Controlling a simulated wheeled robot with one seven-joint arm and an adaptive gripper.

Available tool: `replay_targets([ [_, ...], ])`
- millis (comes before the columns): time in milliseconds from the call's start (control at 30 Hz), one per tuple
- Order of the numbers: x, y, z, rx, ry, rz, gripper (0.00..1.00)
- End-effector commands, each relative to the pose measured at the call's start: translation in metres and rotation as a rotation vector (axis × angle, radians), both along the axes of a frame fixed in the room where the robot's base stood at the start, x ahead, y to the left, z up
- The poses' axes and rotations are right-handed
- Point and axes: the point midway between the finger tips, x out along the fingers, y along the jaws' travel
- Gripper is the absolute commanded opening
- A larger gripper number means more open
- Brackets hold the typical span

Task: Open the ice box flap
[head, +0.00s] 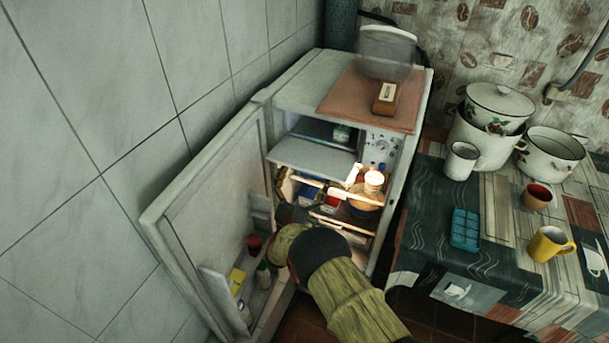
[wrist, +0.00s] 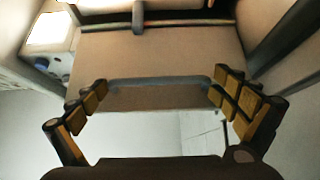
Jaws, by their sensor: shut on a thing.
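The ice box flap (head: 312,157) is a pale panel at the top of the open fridge. In the head view it is tilted outward, and the dark ice box opening (head: 318,131) shows above and behind it. In the wrist view the flap (wrist: 150,55) fills the upper middle, with a grey rim or handle at its near edge. My gripper (wrist: 160,92) has its two padded fingers wide apart, at the two ends of this grey part, and is shut on it. In the head view my gripper (head: 287,212) is below the flap, its fingertips hard to make out.
The fridge door (head: 205,190) stands wide open on the left, with items on its shelves. Lit shelves with a pot (head: 366,190) lie below the flap. A table (head: 425,230) on the right holds pots, mugs and a blue tray (head: 465,229). A tiled wall is close on the left.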

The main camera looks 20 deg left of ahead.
Motion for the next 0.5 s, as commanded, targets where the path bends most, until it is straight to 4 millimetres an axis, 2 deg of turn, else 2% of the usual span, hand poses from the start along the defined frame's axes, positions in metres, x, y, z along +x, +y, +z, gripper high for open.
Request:
replay_targets([
  [33, 0.0048, -0.0021, 0.0064, 0.008, -0.005, -0.006, 0.53],
  [300, 0.0048, -0.0024, 0.0067, 0.009, -0.005, -0.007, 0.53],
  [333, 0.0048, -0.0024, 0.0067, 0.009, -0.005, -0.007, 1.0],
  [500, 0.0045, -0.0027, 0.006, 0.008, -0.004, -0.007, 1.0],
])
